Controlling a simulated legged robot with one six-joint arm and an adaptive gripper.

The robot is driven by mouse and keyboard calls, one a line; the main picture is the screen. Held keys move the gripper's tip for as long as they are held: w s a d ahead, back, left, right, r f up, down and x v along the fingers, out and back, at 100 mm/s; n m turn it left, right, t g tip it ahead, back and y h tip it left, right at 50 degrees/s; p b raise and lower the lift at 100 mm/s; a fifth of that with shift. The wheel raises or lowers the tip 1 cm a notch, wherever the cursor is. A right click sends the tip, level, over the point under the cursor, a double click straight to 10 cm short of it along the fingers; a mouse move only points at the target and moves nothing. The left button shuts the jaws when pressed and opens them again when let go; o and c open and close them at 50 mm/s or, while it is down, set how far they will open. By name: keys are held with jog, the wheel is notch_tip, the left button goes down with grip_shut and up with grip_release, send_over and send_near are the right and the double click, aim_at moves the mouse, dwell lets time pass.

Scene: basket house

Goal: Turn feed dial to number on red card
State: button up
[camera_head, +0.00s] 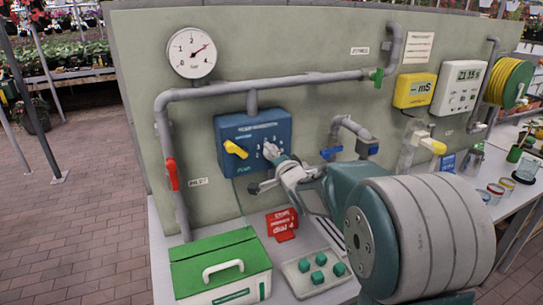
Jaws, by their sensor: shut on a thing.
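The blue feed box (235,132) is fixed to the grey-green panel. A yellow lever handle (236,149) shows on its left side. The numbered dial sits on the box's right side, mostly hidden behind my gripper. My gripper (271,152) reaches it from the lower right and is shut on the dial. Which number the dial points to cannot be read. The red card (282,225) stands on the bench below the box, tilted, with white writing too small to read.
Glass jars (496,192) stand at the right.

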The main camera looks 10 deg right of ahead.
jog(key=o, duration=1.2)
jog(key=shift+w+d+f, duration=0.1)
jog(key=shift+c, duration=0.2)
jog(key=s+d, duration=0.2)
jog(key=s, duration=0.9)
jog(key=shift+s, duration=0.4)
jog(key=shift+d, duration=0.1)
